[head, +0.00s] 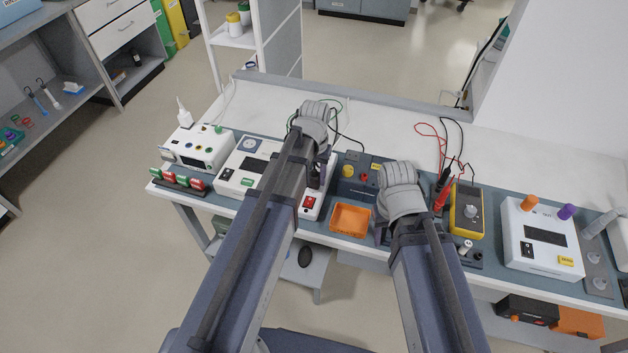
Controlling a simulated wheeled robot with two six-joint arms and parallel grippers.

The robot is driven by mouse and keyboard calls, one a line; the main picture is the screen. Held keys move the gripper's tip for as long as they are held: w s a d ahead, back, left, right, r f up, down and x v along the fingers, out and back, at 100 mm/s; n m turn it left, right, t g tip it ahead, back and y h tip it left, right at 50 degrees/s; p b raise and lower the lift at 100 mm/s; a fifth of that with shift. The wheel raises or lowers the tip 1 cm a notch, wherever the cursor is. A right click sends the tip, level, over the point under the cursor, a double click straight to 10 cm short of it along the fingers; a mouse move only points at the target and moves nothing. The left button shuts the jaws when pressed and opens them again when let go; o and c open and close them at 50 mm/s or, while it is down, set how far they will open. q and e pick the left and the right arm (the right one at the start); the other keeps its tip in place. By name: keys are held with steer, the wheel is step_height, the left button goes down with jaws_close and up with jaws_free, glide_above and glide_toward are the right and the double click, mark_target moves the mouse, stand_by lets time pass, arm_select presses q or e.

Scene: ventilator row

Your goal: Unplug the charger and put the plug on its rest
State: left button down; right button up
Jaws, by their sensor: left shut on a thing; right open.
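My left gripper (321,178) is over a white power strip (312,208) with a red switch. It is shut on a dark piece that looks like the charger plug. The gripper and arm hide most of that piece, and I cannot tell whether it is still in a socket. A black cable (350,137) curves over the bench behind this gripper. My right gripper (382,232) is open, to the right of the orange tray (350,219). It appears empty. I cannot make out the plug's rest for certain.
A dark box with a yellow knob (348,171) stands between my grippers. White instruments (199,148) are at left, a yellow multimeter (467,209) with red and black leads at right, and a white device (541,238) further right. The rear of the bench (390,130) is mostly clear.

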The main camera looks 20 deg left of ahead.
mark_target(314, 171)
arm_select(q)
steer(key=shift+r+p, duration=1.7)
steer(key=shift+r, duration=0.15)
arm_select(e)
steer(key=shift+r, duration=1.85)
